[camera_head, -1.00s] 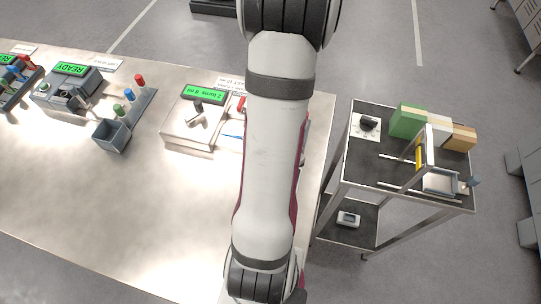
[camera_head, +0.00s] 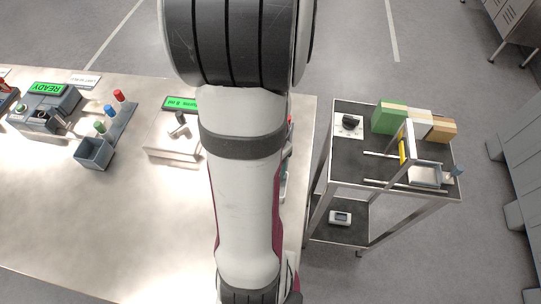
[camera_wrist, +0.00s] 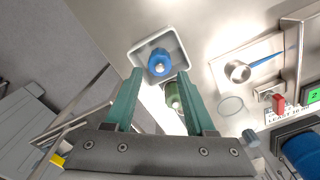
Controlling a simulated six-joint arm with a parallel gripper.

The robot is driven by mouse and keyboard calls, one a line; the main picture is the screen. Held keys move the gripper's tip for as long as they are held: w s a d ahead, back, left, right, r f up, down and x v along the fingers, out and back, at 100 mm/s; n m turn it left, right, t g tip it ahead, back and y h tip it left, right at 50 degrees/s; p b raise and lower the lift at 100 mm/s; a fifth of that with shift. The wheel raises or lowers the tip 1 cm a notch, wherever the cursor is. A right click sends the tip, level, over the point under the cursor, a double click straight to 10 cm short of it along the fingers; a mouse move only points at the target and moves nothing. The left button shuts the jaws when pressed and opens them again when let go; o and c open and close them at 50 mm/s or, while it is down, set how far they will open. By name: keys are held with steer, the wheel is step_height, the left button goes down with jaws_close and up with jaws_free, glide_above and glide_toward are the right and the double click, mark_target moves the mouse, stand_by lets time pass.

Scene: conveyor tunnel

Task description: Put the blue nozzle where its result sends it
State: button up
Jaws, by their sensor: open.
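In the wrist view a blue nozzle (camera_wrist: 158,60) with a pale tip sits in a small light-walled tray (camera_wrist: 181,44) on the bench. My gripper (camera_wrist: 160,74) is open, its two teal fingers pointing toward the tray, one on each side of the nozzle in the picture. Nothing is gripped. A green rounded object (camera_wrist: 172,96) shows between the fingers, nearer to the palm. In the head view my arm hides the gripper and this tray. Another blue piece (camera_head: 109,111) stands between a green and a red one in a rack at the left.
A metal cup (camera_wrist: 238,71) with a blue rod and a red-topped piece (camera_wrist: 279,102) lie right of the tray. The head view shows a lit station (camera_head: 181,104), a grey bin (camera_head: 95,152) and a cart (camera_head: 347,180) beside the bench. The front bench is clear.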

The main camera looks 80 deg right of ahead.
step_height(320, 180, up, 6)
steer(key=shift+r, duration=0.15)
steer(key=shift+o, duration=0.2)
steer(key=o, duration=0.7)
steer(key=w+d+r+m, duration=0.1)
steer(key=w+d, duration=0.1)
steer(key=d, duration=0.1)
steer(key=w+d+r+m, duration=0.1)
steer(key=w+d+m, duration=0.1)
steer(key=d, duration=0.2)
steer(key=w+d+r+m, duration=0.1)
steer(key=w+d, duration=0.1)
steer(key=d, duration=0.1)
steer(key=shift+d+r, duration=0.15)
steer(key=shift+r, duration=0.1)
steer(key=w+d+r+m, duration=0.3)
steer(key=w+d+m, duration=0.45)
steer(key=w, duration=0.35)
steer(key=f, duration=0.9)
steer(key=shift+w+d+f, duration=0.2)
steer(key=shift+d+f, duration=0.1)
steer(key=shift+d, duration=0.1)
